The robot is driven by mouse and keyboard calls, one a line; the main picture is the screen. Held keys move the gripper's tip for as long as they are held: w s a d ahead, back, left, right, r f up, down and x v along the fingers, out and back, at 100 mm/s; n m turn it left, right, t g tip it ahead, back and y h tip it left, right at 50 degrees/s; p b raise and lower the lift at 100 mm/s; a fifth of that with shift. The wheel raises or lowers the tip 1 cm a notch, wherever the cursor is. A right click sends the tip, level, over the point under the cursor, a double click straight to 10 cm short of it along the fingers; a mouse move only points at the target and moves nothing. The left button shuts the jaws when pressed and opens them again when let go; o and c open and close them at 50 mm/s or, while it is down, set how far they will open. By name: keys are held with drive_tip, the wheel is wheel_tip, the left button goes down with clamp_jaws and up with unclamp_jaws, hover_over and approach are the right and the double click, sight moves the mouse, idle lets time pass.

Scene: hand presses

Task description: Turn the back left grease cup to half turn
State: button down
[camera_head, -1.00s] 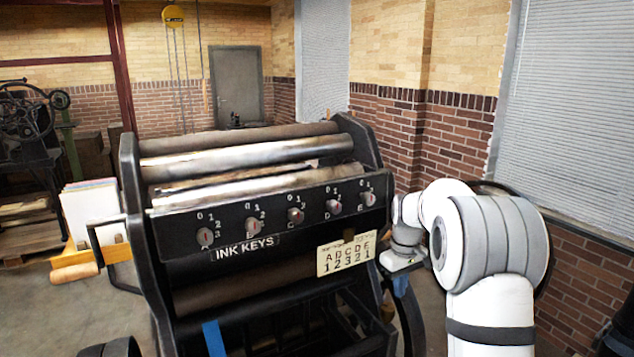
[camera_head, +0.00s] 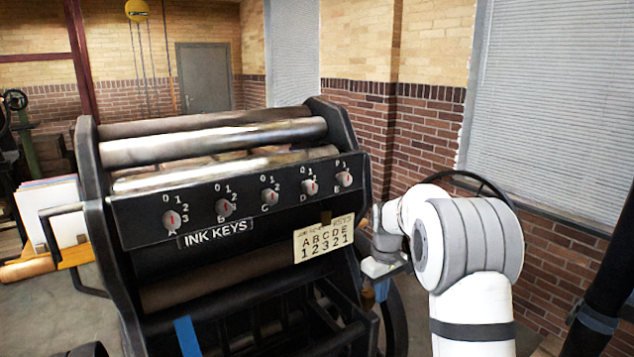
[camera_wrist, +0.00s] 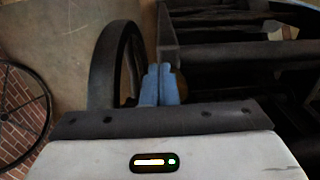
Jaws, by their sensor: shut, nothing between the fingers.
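My gripper (camera_wrist: 158,82) is shut and empty, its two blue fingers together in the middle of the wrist view. In the head view my gripper (camera_head: 381,289) hangs low at the right side of the black press (camera_head: 150,215). A small rounded brownish part (camera_wrist: 182,88) shows just right of the fingers in the wrist view, partly hidden by them. I cannot tell whether it is a grease cup or whether the fingers touch it. No grease cup can be made out clearly in the head view.
The press front has a row of ink keys (camera_head: 225,208) and a card (camera_head: 324,238). A dark wheel (camera_wrist: 112,65) stands left of the fingers in the wrist view. A spoked handwheel (camera_head: 480,182) is behind my arm.

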drive_tip(key=shift+w+a, duration=0.15)
drive_tip(key=shift+a, duration=0.1)
idle(0.8)
drive_tip(key=shift+a, duration=0.15)
drive_tip(key=shift+s+a, duration=0.4)
drive_tip(key=shift+s, duration=0.2)
drive_tip(key=shift+s+d, duration=0.1)
drive_tip(key=shift+s, duration=0.15)
wheel_tip(320, 180, up, 6)
drive_tip(key=p, duration=0.4)
drive_tip(key=shift+p, duration=0.3)
